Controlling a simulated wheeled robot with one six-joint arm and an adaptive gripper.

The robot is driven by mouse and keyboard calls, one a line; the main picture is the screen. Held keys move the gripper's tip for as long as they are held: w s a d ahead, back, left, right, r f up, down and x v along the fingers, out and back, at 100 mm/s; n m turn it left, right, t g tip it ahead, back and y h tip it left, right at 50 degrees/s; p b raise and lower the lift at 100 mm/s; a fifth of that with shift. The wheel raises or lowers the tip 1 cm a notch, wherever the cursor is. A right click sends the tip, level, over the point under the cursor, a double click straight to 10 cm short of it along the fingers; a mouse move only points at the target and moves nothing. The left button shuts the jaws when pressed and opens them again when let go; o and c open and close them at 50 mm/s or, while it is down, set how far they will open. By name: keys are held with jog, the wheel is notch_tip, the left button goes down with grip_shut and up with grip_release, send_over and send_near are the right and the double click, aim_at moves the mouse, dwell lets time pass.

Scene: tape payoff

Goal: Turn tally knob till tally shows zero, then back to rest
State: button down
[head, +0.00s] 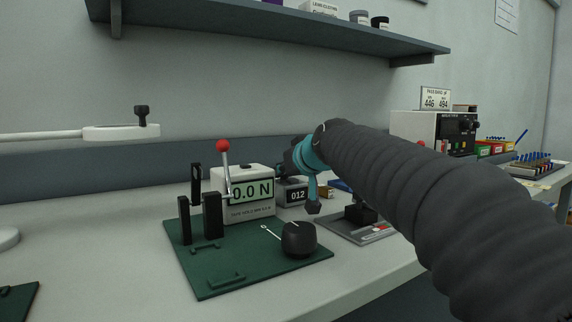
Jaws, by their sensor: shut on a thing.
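The tally (294,195) is a small dark box whose white digits read 012. It stands on the bench just right of the white force meter. My gripper (285,168) is a small dark shape beyond the teal wrist, at the top of the tally. It is shut on the tally knob, though the knob and the fingertips are largely hidden by the wrist and the meter's edge.
The force meter (250,192) reads 0.0 N, with a red-ball lever (223,146) in front. A black round knob (299,240) sits on the green plate (205,270). A grey plate with a black block (361,213) lies to the right. A shelf (270,27) hangs above.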

jog(key=shift+s+a+m+h+p, duration=0.1)
jog(key=shift+m+h+p, duration=0.65)
jog(key=shift+p, duration=0.45)
jog(key=shift+f+t+h, duration=0.1)
jog(key=shift+t+h, duration=0.15)
jog(key=shift+t, duration=0.05)
jog(key=c, duration=1.1)
grip_release()
jog(key=v, duration=1.2)
jog(key=shift+s, duration=0.1)
